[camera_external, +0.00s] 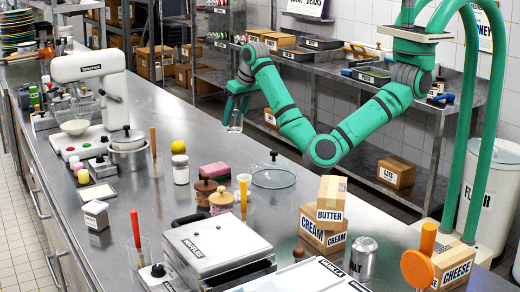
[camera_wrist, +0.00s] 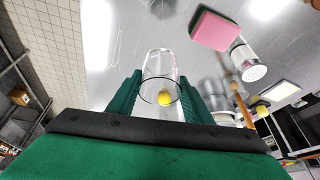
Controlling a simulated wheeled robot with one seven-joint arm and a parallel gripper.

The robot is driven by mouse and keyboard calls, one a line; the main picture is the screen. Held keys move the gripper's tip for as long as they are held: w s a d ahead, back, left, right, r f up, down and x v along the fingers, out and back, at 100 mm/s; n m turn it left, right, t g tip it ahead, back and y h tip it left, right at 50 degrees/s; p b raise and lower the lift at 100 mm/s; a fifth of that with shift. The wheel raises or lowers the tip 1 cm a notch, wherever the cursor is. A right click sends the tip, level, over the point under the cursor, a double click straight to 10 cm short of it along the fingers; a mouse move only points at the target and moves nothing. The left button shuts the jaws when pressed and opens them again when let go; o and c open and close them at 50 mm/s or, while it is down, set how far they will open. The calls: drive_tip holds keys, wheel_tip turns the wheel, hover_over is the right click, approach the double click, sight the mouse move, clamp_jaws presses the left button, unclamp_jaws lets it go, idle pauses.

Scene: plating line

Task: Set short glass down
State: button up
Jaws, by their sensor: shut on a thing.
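The short glass (camera_external: 236,126) is clear and hangs between the fingers of my gripper (camera_external: 236,104), in the air near the counter's far edge. In the wrist view the glass (camera_wrist: 160,66) is gripped between the two green fingers of my gripper (camera_wrist: 160,97). The steel counter (camera_external: 215,150) lies below and to the left of the glass.
A yellow ball (camera_external: 178,147), a white jar (camera_external: 181,170), a pink sponge (camera_external: 214,170) and a glass lid (camera_external: 273,173) stand on the counter near the gripper. Butter and cream boxes (camera_external: 322,218) stand to the right. Bare counter shows behind the ball and sponge.

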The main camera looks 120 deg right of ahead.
drive_tip(key=w+d+f, duration=0.2)
drive_tip(key=w+f, duration=0.1)
drive_tip(key=w+d+f, duration=0.2)
drive_tip(key=w, duration=0.2)
drive_tip(key=w+d+f, duration=0.3)
drive_tip(key=shift+w+f, duration=0.15)
drive_tip(key=shift+f, duration=0.15)
drive_tip(key=shift+w+d+f, duration=0.3)
drive_tip(key=shift+w+f, duration=0.1)
drive_tip(key=shift+f, duration=1.65)
drive_tip(key=shift+f, duration=0.15)
drive_tip(key=o, duration=1.2)
drive_tip(key=shift+a, duration=0.1)
drive_tip(key=shift+c, duration=0.2)
drive_tip(key=shift+s, duration=0.15)
drive_tip(key=v, duration=1.2)
